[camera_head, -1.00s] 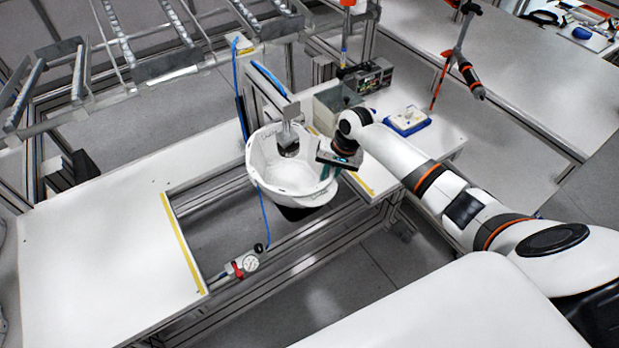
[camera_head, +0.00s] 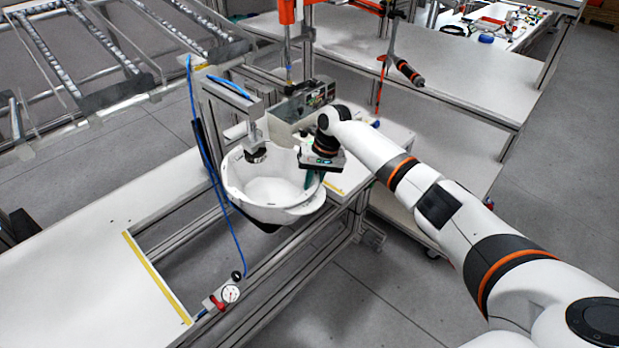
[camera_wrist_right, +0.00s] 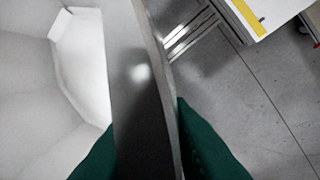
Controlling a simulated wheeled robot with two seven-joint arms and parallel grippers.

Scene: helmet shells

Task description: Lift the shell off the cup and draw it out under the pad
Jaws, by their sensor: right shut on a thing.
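The white helmet shell (camera_head: 262,192) hangs open side up in the gap between the two white tables, below the pad (camera_head: 256,154) on its metal bracket. The pad is over the shell's inside, near its far rim. My right gripper (camera_head: 311,180) comes from the right and is shut on the shell's near-right wall. In the right wrist view its green fingers (camera_wrist_right: 150,150) lie on both sides of the shell's wall (camera_wrist_right: 140,75). The cup under the shell is mostly hidden; a dark part (camera_head: 262,226) shows below it. My left gripper is not in view.
A pressure gauge (camera_head: 230,294) with a red valve sits on the frame in front. A blue hose (camera_head: 215,170) runs down left of the shell. A grey control box (camera_head: 300,110) stands behind. The left table (camera_head: 75,270) is clear.

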